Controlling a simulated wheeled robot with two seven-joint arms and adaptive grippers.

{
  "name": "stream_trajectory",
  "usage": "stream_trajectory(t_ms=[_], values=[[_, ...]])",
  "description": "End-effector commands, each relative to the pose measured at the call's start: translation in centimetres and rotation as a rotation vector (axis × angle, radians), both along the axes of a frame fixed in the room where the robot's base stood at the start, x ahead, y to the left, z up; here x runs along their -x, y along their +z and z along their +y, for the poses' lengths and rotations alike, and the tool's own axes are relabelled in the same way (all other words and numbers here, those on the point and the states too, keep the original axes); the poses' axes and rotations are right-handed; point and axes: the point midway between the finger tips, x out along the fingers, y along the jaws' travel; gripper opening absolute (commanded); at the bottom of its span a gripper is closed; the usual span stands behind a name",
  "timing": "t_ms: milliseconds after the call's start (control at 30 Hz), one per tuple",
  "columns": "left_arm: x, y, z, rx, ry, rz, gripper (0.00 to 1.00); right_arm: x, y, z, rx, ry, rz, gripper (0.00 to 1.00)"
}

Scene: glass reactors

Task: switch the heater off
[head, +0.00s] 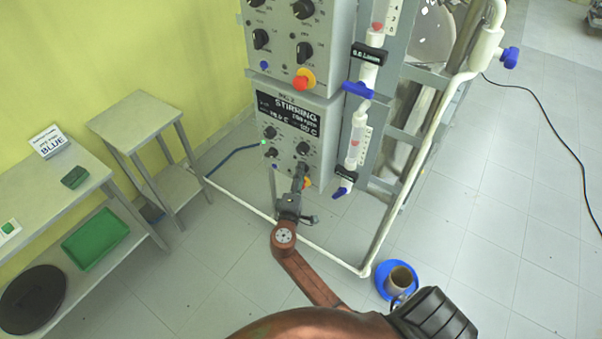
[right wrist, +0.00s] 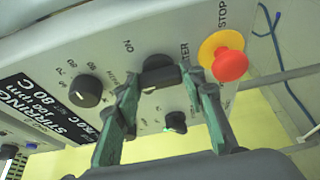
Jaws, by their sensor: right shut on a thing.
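The lower grey control box (head: 318,107) has a dark display reading STIRRING and several black knobs. In the right wrist view, a black heater knob (right wrist: 160,66) sits on the panel, with ON printed near it and a partly covered label ending in TER. My right gripper (head: 299,176) reaches the lower part of this panel. In the right wrist view its two fingers (right wrist: 162,82) are on either side of the heater knob, shut on it. The fingers hide part of the knob and its markings, so its exact setting is unclear. My left gripper is not in view.
A red stop button (right wrist: 230,65) on a yellow ring is close beside the right finger. Another knob (right wrist: 86,90) is on the other side. A blue tub with a beaker (head: 402,278) stands on the floor. Metal tables (head: 140,118) stand at the left.

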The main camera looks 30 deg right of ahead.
Motion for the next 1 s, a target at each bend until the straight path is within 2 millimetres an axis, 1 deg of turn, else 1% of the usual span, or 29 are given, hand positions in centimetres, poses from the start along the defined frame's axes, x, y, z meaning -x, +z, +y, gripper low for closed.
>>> stream_trajectory(t_ms=[400,433,500,667,1000], values=[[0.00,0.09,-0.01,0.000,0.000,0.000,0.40,0.00,-0.07,0.00,0.005,0.000,0.009,0.13],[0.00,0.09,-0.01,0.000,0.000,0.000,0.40,0.00,-0.06,0.00,0.005,0.000,0.009,0.39],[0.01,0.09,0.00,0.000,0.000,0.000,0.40,0.00,-0.06,0.00,0.006,0.000,0.008,0.43],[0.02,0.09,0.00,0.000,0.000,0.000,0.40,0.00,-0.04,-0.01,0.004,0.000,0.007,0.55],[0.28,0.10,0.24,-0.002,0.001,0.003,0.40,0.30,-0.05,0.28,0.003,0.000,0.007,0.55]])
